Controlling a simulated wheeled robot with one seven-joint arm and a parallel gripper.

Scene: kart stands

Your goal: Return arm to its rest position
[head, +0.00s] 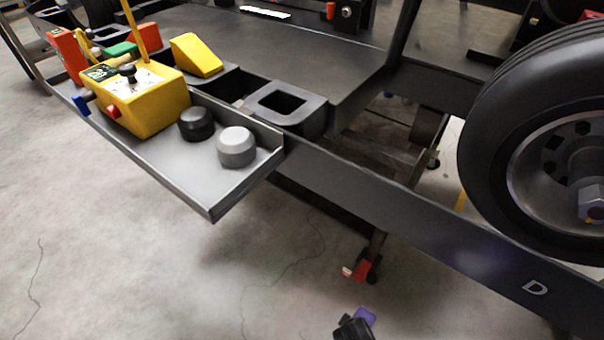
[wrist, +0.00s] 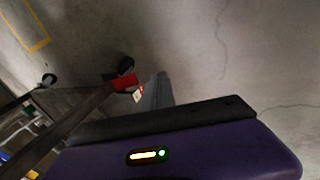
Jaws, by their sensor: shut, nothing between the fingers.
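My gripper (head: 355,326) shows only partly at the bottom edge of the head view, as a small black and purple piece low over the concrete floor. In the wrist view its purple body fills the lower part, with a grey fingertip piece (wrist: 157,92) beyond the black edge. The gripper is shut and holds nothing. It is apart from the kart stand. Most of my arm is out of view.
The stand's dark rail (head: 400,207) runs above and beyond the gripper. A grey side tray (head: 215,190) holds a yellow control box (head: 150,100) and two knobs. A wheel (head: 535,135) is at right. A red-tipped stand leg (head: 357,270) is close by. Floor at lower left is clear.

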